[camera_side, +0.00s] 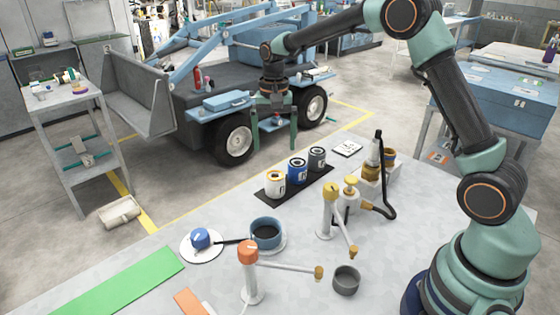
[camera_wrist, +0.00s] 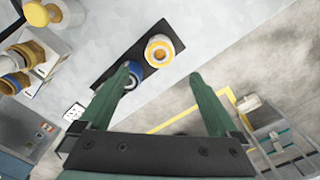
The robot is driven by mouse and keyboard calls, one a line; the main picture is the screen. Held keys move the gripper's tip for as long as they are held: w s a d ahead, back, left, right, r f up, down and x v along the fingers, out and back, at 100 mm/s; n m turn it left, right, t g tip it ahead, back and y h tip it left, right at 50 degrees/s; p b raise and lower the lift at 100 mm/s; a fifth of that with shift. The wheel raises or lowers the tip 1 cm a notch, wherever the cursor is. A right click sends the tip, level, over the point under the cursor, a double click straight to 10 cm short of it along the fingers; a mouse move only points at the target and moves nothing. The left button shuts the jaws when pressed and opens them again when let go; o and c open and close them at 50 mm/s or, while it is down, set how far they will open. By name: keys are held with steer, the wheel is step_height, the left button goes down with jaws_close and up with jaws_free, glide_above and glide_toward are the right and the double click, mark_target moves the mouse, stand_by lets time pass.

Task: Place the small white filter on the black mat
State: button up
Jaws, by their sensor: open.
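A small white filter (camera_side: 275,184) with a yellow top stands upright at the left end of a black mat (camera_side: 312,178). A blue filter (camera_side: 298,171) and a dark grey filter (camera_side: 317,158) stand beside it on the same mat. My gripper (camera_side: 275,150) is open and empty, fingers pointing down, above and behind the mat in the side view. In the wrist view the white filter (camera_wrist: 160,50) shows between and beyond the fingertips (camera_wrist: 160,77). The left finger partly covers the blue filter (camera_wrist: 136,72) there and seems to hide the grey one.
An orange-capped stand (camera_side: 249,270) and a yellow-capped stand (camera_side: 328,210) have arms reaching over the grey table. A blue cup (camera_side: 267,234), white plate (camera_side: 202,246), grey cup (camera_side: 346,280) and green strip (camera_side: 118,284) lie nearer. A white card (camera_side: 347,148) lies beyond the mat.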

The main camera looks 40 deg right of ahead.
steer(key=s+a+r+n+t, duration=0.2)
steer(key=s+r+n+t, duration=0.15)
steer(key=s+r, duration=0.6)
steer(key=s+a+n+t, duration=0.1)
steer(key=s+n, duration=0.4)
steer(key=s, duration=0.6)
steer(key=shift+s+r+t, duration=0.25)
steer(key=shift+r+t, duration=0.1)
steer(key=shift+t, duration=0.2)
steer(key=shift+n, duration=0.25)
